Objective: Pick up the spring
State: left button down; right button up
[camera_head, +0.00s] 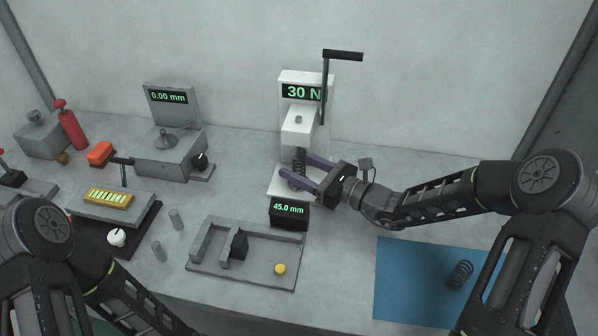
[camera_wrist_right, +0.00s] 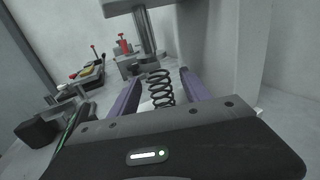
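A dark coil spring (camera_head: 300,158) stands upright in the white force tester (camera_head: 290,95), under its press head. My right gripper (camera_head: 297,167) reaches in from the right with its two purple fingers on either side of this spring. In the right wrist view the spring (camera_wrist_right: 160,88) stands between the fingers (camera_wrist_right: 158,90), with a gap visible on both sides, so the gripper is open. A second dark spring (camera_head: 460,274) lies on the blue mat (camera_head: 400,280) at the right. My left arm shows at the lower left, but its gripper is out of view.
The tester has a crank handle (camera_head: 343,56) above and a "45.0 mm" display (camera_head: 289,211) in front. A grey fixture tray (camera_head: 262,276) with a yellow button lies before it. A "0.00 mm" gauge (camera_head: 170,152) stands left. Small grey pegs (camera_head: 175,219) stand on the table.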

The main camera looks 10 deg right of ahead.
grip_shut()
dwell(0.4)
jog(key=shift+r, duration=0.15)
jog(key=shift+d+r, duration=0.1)
jog(key=shift+r, duration=0.4)
jog(key=v, duration=1.3)
jog(key=shift+s+r+b, duration=0.1)
jog(key=shift+b, duration=0.2)
notch_tip(320, 180, up, 14)
jog(key=p, duration=0.1)
jog(key=shift+p, duration=0.35)
jog(key=shift+f, duration=0.25)
